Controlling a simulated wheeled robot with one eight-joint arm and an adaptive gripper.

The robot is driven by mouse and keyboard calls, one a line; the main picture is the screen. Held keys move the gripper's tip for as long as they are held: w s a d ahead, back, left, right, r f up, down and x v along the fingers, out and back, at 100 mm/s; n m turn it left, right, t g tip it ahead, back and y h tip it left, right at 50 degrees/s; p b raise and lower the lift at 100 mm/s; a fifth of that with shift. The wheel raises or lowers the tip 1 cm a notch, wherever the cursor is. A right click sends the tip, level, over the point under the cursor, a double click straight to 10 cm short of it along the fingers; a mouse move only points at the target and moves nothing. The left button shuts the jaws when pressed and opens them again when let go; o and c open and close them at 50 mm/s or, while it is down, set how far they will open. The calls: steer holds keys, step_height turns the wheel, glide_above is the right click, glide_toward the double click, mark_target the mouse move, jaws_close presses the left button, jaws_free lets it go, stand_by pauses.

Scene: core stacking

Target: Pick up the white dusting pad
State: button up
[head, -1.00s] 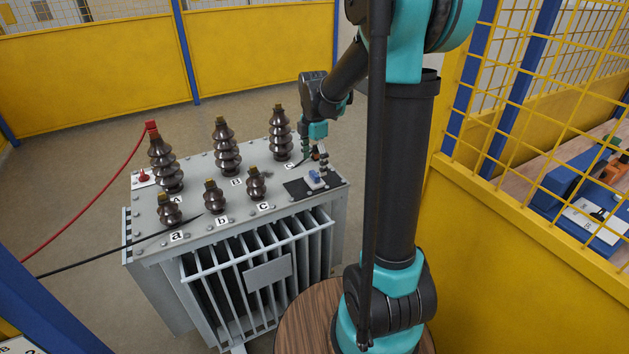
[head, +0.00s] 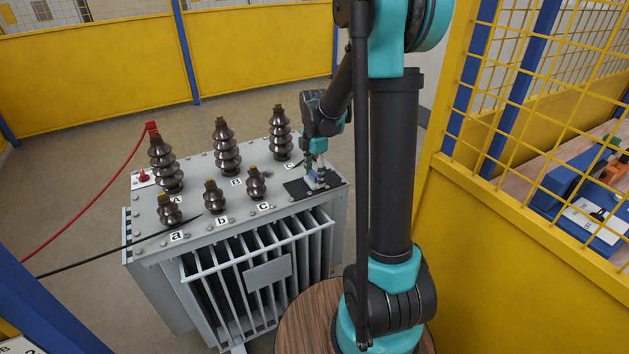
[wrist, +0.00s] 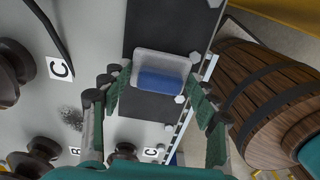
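The white dusting pad (wrist: 148,62), with a blue grip part on top, lies on a dark mat (wrist: 140,132) on the transformer's top. In the head view the pad (head: 313,182) is partly hidden by my gripper. My gripper (wrist: 156,75) is open in the wrist view, with its two fingers spread on either side of the pad. The fingertips sit near the pad's ends; I cannot tell whether they touch it. In the head view my gripper (head: 315,175) points down right over the pad and mat.
The grey transformer (head: 235,214) carries tall dark bushings (head: 281,135) and shorter ones (head: 257,184) left of my gripper. A wooden barrel (wrist: 270,95) stands beside it. A yellow mesh fence (head: 560,90) is to the right. A dark smudge (wrist: 72,119) marks the transformer top.

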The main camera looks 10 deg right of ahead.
mark_target(315, 173)
steer(key=c, duration=0.4)
step_height(315, 173, up, 20)
stand_by(0.5)
